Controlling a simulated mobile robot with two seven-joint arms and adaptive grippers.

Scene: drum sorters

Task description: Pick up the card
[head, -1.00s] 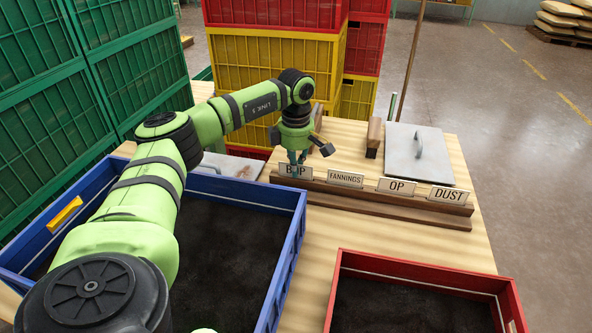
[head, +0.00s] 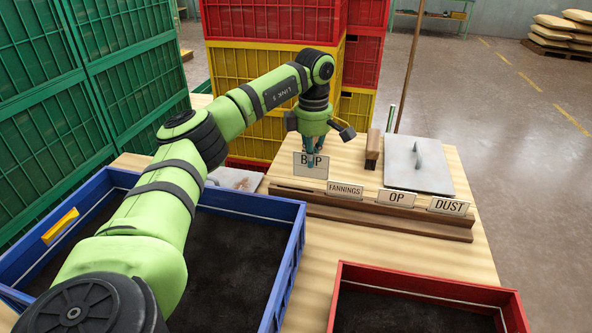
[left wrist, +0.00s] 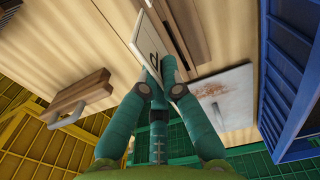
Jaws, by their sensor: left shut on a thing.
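The card (head: 300,168) marked with black letters, partly covered by the gripper fingers, is held upright above the left end of the wooden rack (head: 385,218). My left gripper (head: 310,163) is shut on the card's upper edge. In the left wrist view the card (left wrist: 150,42) is pinched between the teal fingertips (left wrist: 158,75), seen nearly edge-on. Cards marked FANNINGS (head: 345,190), OP (head: 396,199) and DUST (head: 449,206) stand in the rack. My right gripper is not in view.
A blue crate (head: 289,258) with dark contents stands at left, a red crate (head: 432,281) at lower right. Behind the rack are a metal plate with a handle (head: 418,172) and a wooden block (head: 372,149). Yellow and red crates (head: 262,75) rise behind my arm.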

